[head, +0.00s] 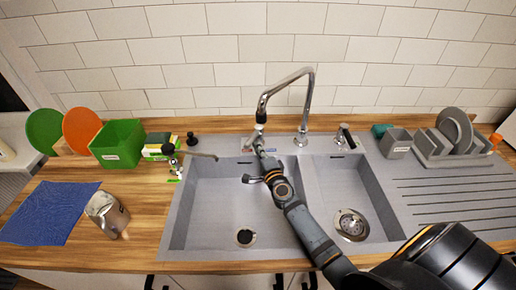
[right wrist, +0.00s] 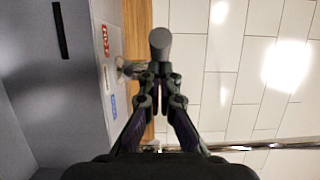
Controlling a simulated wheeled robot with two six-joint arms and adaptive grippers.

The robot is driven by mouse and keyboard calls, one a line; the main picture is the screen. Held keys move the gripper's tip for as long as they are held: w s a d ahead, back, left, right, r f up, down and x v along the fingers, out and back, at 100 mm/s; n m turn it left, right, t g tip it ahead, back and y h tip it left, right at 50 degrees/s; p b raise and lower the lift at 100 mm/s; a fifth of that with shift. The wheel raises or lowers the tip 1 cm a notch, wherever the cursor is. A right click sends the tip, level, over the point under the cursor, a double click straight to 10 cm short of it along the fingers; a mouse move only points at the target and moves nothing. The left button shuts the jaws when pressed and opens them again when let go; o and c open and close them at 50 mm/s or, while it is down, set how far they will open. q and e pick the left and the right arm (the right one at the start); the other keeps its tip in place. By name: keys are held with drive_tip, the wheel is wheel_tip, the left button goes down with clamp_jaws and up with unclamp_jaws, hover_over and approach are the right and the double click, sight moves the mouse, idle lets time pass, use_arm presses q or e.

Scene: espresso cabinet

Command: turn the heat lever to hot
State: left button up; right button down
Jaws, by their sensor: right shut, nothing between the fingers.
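The heat lever (right wrist: 160,42) shows in the right wrist view as a grey rounded knob just beyond my fingertips, with a metal base near the deck. A red hot label (right wrist: 105,42) and a blue label (right wrist: 113,105) sit on the sink deck beside it. The knob appears on the red label's side. My right gripper (right wrist: 162,82) is shut and empty, with its fingertips close to the knob on the blue label's side; I cannot tell whether they touch. In the head view, my right gripper (head: 259,145) reaches the back of the sink and hides most of the lever. My left gripper is not in view.
The tall chrome faucet (head: 309,98) arches close to my right gripper. The sink (head: 215,205) lies below my forearm. A dish rack (head: 440,150) stands right. The tiled wall is close behind.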

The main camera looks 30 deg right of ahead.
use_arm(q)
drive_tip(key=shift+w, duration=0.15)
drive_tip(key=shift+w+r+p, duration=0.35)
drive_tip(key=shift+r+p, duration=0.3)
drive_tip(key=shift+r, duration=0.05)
use_arm(e)
drive_tip(key=a+h, duration=0.1)
drive_tip(key=w+a+m+h, duration=0.1)
drive_tip(key=shift+w+a+m+h, duration=0.1)
drive_tip(key=shift+w+m+h, duration=0.2)
